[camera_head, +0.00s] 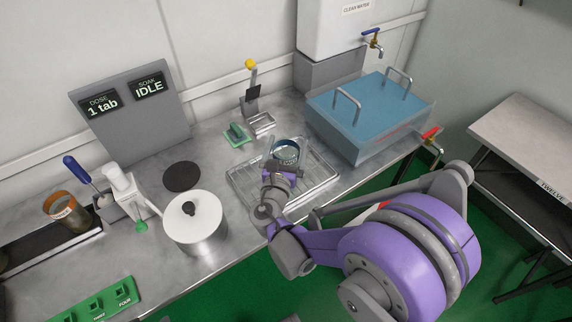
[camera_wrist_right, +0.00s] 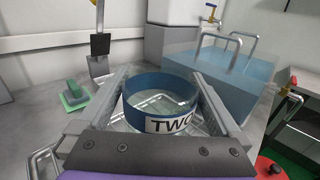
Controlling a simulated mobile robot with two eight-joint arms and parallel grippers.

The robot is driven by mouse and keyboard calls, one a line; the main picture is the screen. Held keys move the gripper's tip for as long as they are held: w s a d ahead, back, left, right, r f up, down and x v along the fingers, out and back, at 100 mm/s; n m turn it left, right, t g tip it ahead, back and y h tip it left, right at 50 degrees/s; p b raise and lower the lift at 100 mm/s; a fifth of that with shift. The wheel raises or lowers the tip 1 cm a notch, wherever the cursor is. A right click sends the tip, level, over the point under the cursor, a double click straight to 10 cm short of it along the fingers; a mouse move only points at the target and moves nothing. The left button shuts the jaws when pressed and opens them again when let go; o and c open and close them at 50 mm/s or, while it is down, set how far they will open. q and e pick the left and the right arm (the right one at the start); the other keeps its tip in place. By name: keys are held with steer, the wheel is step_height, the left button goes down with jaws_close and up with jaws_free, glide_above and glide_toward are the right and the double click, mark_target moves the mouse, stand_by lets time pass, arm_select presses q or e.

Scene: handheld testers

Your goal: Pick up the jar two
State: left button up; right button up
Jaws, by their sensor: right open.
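Jar two (camera_head: 286,151) stands on a wire rack (camera_head: 240,180) on the metal bench in the head view. In the head view the right gripper (camera_head: 284,160) partly covers the jar. My left gripper is not in view.
A white lidded pot (camera_head: 195,225) stands to the left. A brown jar (camera_head: 66,212) stands far left.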

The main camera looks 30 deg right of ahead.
steer(key=shift+w+d, duration=0.4)
steer(key=shift+w, duration=0.1)
jaws_close()
